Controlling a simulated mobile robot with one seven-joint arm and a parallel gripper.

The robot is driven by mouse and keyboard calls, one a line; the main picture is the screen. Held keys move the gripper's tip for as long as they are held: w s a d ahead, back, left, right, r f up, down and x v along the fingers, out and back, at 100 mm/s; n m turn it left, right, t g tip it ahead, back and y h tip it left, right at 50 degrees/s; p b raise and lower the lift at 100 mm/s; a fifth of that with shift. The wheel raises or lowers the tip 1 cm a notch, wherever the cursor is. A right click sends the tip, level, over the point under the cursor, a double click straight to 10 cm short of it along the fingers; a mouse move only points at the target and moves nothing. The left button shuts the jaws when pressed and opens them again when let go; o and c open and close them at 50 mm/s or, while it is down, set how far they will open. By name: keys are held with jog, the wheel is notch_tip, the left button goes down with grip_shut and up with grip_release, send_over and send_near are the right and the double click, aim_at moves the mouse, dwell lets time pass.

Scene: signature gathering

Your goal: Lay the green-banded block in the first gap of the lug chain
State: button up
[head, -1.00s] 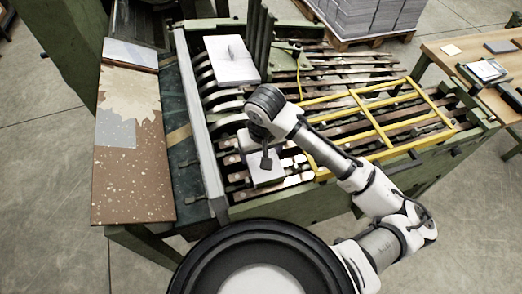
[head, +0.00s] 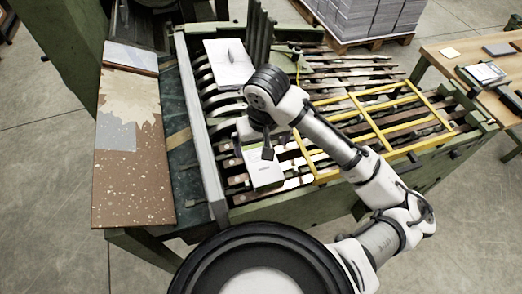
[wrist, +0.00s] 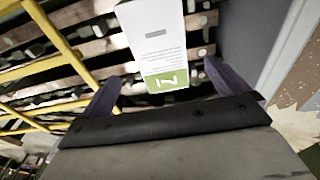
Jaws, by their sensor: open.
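The green-banded block (head: 264,172) is a white printed block lying on the dark bars of the lug chain (head: 235,181), near the machine's front left. In the wrist view the block (wrist: 156,32) shows print on its face and a green band with white marks at its near end. My gripper (head: 268,153) is above the block's far end in the head view. In the wrist view my gripper (wrist: 168,84) is open, its dark purple fingers apart on either side of the green end. No finger visibly touches it. The block's underside is hidden.
A second white block (head: 228,68) with a grey mark lies farther back on the chain. A yellow guard frame (head: 370,118) covers the right part. A grey rail (head: 202,140) bounds the left. A patterned brown board (head: 130,180) lies left of it.

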aim_at(262, 163)
jog(key=r, duration=0.5)
jog(key=shift+s+d+r, duration=0.1)
jog(key=shift+s+r, duration=0.25)
